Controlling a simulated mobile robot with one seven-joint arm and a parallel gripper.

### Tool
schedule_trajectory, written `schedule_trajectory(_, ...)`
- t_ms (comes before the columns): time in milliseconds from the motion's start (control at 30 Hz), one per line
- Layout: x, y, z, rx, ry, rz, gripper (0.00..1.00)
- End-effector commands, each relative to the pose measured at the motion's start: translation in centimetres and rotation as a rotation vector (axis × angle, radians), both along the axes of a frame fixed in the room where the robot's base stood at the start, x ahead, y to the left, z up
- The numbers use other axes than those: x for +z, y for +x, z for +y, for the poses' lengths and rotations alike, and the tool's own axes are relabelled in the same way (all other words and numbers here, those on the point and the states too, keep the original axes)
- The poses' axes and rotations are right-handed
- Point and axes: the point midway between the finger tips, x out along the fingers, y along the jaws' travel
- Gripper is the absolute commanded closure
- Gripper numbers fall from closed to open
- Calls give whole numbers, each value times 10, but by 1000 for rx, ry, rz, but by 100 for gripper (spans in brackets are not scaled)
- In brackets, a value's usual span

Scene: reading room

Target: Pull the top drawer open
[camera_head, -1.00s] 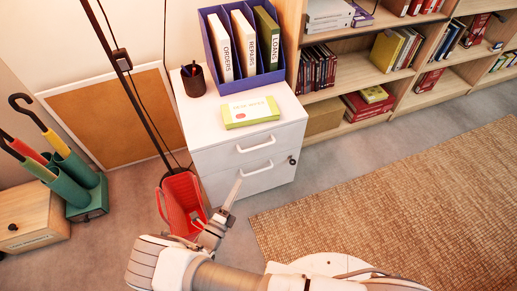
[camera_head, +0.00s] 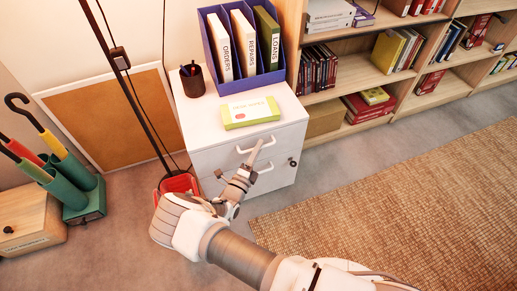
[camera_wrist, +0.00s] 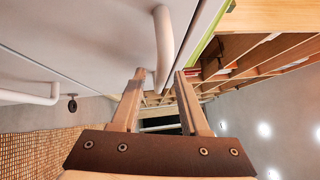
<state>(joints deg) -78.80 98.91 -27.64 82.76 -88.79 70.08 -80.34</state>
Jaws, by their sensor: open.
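The white cabinet (camera_head: 212,130) stands against the wall with its drawers shut flush. The top drawer has a white bar handle (camera_head: 273,140), partly hidden by my gripper (camera_head: 256,153) in the head view. In the wrist view this handle (camera_wrist: 164,40) runs toward the gap between the fingertips of my gripper (camera_wrist: 160,73). The jaws are open, with a finger to either side of the handle's near end. I cannot tell whether they touch it. The lower drawer's handle (camera_wrist: 28,96) is at the left of the wrist view, near a dark lock (camera_wrist: 72,104).
A green-and-white box (camera_head: 249,112), a pen cup (camera_head: 192,80) and a binder holder (camera_head: 222,62) stand on the cabinet. A red basket (camera_head: 179,183) and a dark pole (camera_head: 135,90) are at its left. The woven rug (camera_head: 400,190) at the right is clear.

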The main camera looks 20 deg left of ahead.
Motion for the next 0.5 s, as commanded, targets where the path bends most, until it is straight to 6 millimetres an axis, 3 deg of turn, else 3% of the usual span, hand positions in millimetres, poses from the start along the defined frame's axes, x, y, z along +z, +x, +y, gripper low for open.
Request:
schedule_trajectory(367, 2, 8, -1, 1, 0, -1, 55)
schedule_trajectory(400, 2, 8, -1, 1, 0, -1, 57)
schedule_trajectory(500, 2, 8, -1, 0, 0, -1, 75)
